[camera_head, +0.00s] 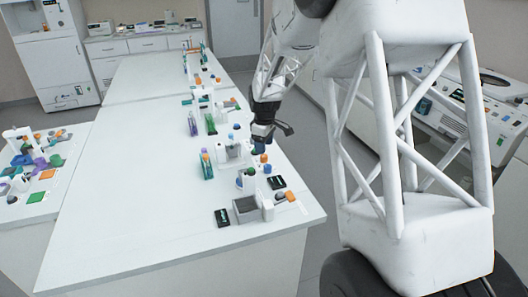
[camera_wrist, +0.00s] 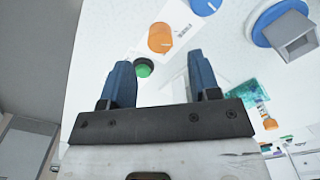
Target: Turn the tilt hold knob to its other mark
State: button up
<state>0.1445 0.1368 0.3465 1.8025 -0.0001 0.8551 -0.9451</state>
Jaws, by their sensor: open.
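My gripper (camera_head: 260,146) hangs above the right side of the long white bench in the head view. In the wrist view its two blue fingers (camera_wrist: 162,76) are spread apart with nothing between them. Beyond the fingertips are an orange knob (camera_wrist: 160,37) with a pale line beside a white printed strip, a smaller dark green knob (camera_wrist: 145,67), and a blue knob (camera_wrist: 205,5) cut off by the top edge. No label is readable, so I cannot tell which one is the tilt hold knob. The fingers appear apart from all the knobs.
A round blue base with a grey block (camera_wrist: 285,32) lies at the right of the wrist view. On the bench (camera_head: 130,190), a grey box-like device (camera_head: 246,208), black pads (camera_head: 222,217) and tube racks (camera_head: 206,165) stand near my gripper. The bench's left part is clear.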

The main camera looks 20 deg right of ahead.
jog(key=shift+r, duration=1.15)
jog(key=shift+s+a+r, duration=0.1)
jog(key=shift+s+r, duration=0.1)
jog(key=s+a+r+m, duration=0.2)
jog(key=s+r, duration=0.2)
jog(key=s, duration=0.3)
jog(key=s+a+r+m+t, duration=0.15)
jog(key=s+r, duration=0.25)
jog(key=s, duration=0.4)
jog(key=s+a+r+m, duration=0.1)
jog(key=s+a+r, duration=0.2)
jog(key=s+r, duration=0.3)
jog(key=s+a+m, duration=0.2)
jog(key=s, duration=0.9)
jog(key=s+a+f+m+t, duration=0.1)
jog(key=s+m, duration=0.2)
jog(key=s, duration=0.9)
jog(key=shift+s+a+f, duration=0.15)
jog(key=shift+a+f, duration=0.05)
jog(key=shift+a, duration=0.15)
jog(key=shift+c, duration=0.5)
